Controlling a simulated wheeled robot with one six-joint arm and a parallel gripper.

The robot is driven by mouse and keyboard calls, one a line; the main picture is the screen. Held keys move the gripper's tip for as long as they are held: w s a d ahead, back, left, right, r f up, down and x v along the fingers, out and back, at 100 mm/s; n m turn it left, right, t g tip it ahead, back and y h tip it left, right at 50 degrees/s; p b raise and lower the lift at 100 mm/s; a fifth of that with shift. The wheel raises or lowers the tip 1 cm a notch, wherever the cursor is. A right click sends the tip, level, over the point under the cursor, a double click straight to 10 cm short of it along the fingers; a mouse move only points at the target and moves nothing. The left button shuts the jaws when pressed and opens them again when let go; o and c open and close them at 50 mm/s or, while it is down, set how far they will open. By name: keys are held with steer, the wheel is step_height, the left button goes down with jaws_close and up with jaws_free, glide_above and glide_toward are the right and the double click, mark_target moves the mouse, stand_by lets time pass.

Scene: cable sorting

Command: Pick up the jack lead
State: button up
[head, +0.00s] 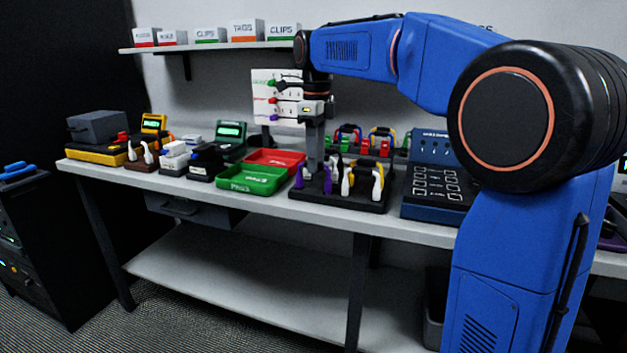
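My gripper (313,168) points down from my arm over the left part of a black holder (372,206) on the workbench. The holder carries several upright plugs or leads: a purple one (299,176), white ones (346,182), and dark and yellow parts among them. I cannot tell which of these is the jack lead. My gripper's fingers look like one grey piece from here, with the tips low among the plugs. Whether they are apart or closed on something is hidden at this size.
Left of the holder lie a green tray (252,179) and a red tray (277,157). A blue panel box (436,183) stands on the right. Coiled leads (381,136) hang behind the holder. Testers and tools crowd the bench's left. A shelf (215,47) with labelled boxes is above.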

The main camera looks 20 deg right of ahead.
mark_target(314, 190)
steer(key=shift+w+a+f, duration=0.1)
steer(key=shift+a+f, duration=0.05)
steer(key=shift+f, duration=1.35)
steer(key=shift+a+f, duration=0.15)
steer(key=shift+f, duration=1.3)
jaws_close()
